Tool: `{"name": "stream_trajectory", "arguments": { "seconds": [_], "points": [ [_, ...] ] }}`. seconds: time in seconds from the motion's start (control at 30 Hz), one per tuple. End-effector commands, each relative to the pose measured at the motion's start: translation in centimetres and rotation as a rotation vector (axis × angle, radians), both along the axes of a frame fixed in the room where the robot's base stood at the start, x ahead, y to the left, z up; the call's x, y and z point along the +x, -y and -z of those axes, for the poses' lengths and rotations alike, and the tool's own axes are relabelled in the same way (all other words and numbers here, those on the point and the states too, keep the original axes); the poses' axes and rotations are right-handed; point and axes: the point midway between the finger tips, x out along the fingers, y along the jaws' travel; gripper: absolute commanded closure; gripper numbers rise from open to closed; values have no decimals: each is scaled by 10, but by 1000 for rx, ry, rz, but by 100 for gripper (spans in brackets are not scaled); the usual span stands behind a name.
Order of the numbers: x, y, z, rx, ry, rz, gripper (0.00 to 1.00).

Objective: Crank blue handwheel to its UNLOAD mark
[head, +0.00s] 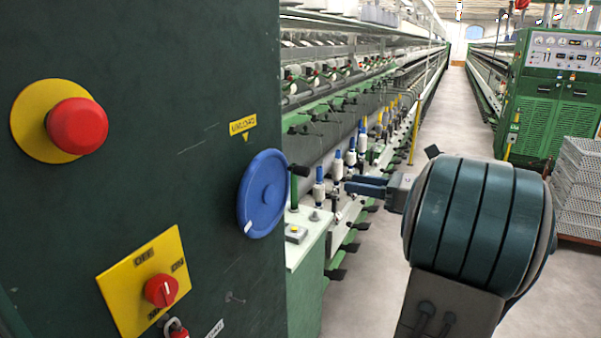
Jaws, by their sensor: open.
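The blue handwheel (263,195) is mounted on the dark green panel, left of centre in the head view. A small dark crank knob (299,170) sticks out at its upper right. A white mark (248,227) shows on its lower left rim. The yellow UNLOAD label (243,124) is on the panel above the wheel, with a small yellow pointer (234,140) under it. My gripper (356,186) is right of the wheel, apart from it. Its two blue fingers point left, and it is open with nothing seen between them.
A red mushroom button (77,126) on a yellow disc and a red rotary switch (161,290) on a yellow plate are on the same panel. Spinning frames with bobbins run behind my gripper. A green control cabinet (550,95) and stacked grey crates (577,190) stand right; the aisle floor (437,125) is clear.

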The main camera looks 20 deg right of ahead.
Motion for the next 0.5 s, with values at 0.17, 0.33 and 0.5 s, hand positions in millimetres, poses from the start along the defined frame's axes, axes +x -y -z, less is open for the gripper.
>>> {"name": "stream_trajectory", "arguments": {
  "seconds": [0.17,0.33,0.5],
  "points": [
    [9,-1,-4,27,9,11,55],
    [33,-22,-5,25,8,7,55],
    [61,-46,-5,24,7,10,55]
  ]
}}
